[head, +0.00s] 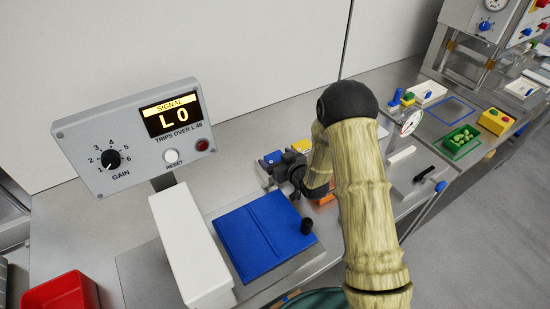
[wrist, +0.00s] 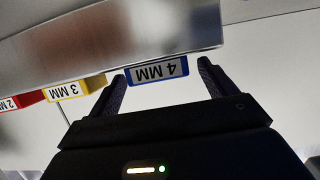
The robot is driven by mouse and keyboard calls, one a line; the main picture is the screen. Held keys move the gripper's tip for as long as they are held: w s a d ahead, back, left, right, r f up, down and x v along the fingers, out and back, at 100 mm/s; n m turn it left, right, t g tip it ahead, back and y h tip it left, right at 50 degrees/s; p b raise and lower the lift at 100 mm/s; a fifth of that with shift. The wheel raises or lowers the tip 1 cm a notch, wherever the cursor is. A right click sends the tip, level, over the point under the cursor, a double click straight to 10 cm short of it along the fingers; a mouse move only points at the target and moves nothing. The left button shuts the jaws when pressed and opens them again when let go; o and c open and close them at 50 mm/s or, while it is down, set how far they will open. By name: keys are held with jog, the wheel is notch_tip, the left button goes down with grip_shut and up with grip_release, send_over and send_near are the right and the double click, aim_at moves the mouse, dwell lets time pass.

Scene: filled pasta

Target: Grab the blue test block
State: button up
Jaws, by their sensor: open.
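The blue test block (wrist: 157,70) is marked "4 MM", upside down in the wrist view. It lies between the two fingertips, with gaps on both sides. In the head view a small blue block (head: 272,157) lies on the grey bench just beyond my gripper (head: 271,169). In the wrist view my gripper (wrist: 161,74) is open, its dark fingers on either side of the block. Whether the block sits fully inside the jaws or just past the tips I cannot tell.
A yellow "3 MM" block (wrist: 74,89) and a red "2 MM" block (wrist: 20,101) sit left of the blue one in the wrist view. The signal box (head: 130,137), white block (head: 190,245) and blue plate (head: 250,240) stand left and in front of my gripper.

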aim_at(278, 159)
dwell(0.3)
jog(key=c, duration=1.1)
jog(key=shift+r, duration=0.1)
notch_tip(278, 159, up, 10)
jog(key=shift+f+b, duration=0.1)
jog(key=shift+b, duration=0.6)
jog(key=shift+d, duration=0.1)
